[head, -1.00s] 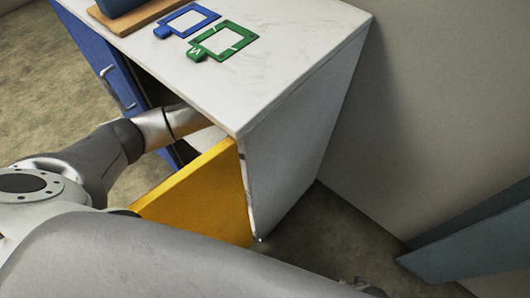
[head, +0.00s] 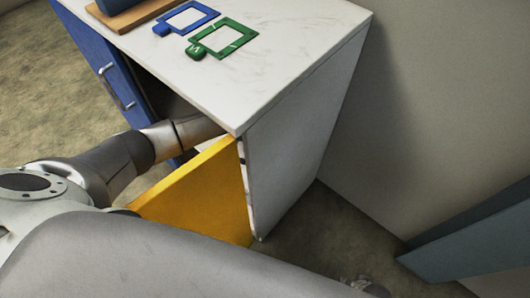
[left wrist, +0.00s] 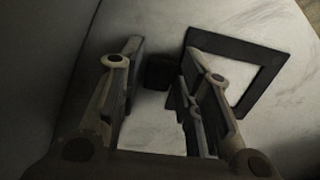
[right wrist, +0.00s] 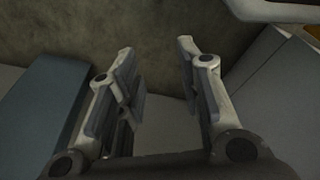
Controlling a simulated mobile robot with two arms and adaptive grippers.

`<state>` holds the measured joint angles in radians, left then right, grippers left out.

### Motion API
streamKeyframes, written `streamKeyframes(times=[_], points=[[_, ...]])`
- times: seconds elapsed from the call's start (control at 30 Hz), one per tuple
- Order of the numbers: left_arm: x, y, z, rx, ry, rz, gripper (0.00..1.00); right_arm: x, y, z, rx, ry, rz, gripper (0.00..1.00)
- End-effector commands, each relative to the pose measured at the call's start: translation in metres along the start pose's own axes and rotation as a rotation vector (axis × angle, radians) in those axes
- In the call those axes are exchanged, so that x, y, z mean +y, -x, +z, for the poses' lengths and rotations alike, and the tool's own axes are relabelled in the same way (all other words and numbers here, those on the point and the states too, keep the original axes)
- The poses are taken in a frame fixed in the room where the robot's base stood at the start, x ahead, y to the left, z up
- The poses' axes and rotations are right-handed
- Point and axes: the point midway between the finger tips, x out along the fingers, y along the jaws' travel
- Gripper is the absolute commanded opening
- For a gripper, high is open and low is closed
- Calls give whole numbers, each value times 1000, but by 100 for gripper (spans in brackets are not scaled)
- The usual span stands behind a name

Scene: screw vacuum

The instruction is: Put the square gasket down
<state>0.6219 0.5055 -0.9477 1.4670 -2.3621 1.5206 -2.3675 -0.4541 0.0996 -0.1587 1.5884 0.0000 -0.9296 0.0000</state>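In the left wrist view a dark square gasket (left wrist: 268,82), a frame with a small tab (left wrist: 159,73) on its left side, lies on a pale marbled surface. My left gripper (left wrist: 160,80) is open, with gaps between its fingers and the tab, which shows between and beyond them. The right finger covers part of the frame's near left corner. In the head view my left arm reaches into the open cabinet, and its gripper is hidden there. My right gripper (right wrist: 156,60) is open and empty in the right wrist view, away from the gasket.
The white cabinet top (head: 290,50) holds a blue square frame (head: 205,13) and a green square frame (head: 249,45). The yellow door (head: 205,195) stands open beside my left arm. A blue drawer front (head: 118,88) is at left. A grey-blue panel (head: 470,240) is at lower right.

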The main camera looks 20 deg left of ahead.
Motion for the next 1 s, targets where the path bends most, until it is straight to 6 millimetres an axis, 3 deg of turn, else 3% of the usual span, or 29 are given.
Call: streamKeyframes(times=[0.43, 0.5, 0.8, 1.0], points=[[0, 2, 0, 0, 0, 0, 44, 2, 2, -6, 14, 0, 3, 34], [0, 5, 0, 0, 0, 1, 44, 3, -5, -3, 8, 2, 4, 34], [0, 59, -1, 4, -1, 0, 44, 1, -20, 14, -7, 4, 1, 34], [0, 76, 0, 0, 0, 0, 44, 1, -24, 18, -9, 5, 1, 34]])
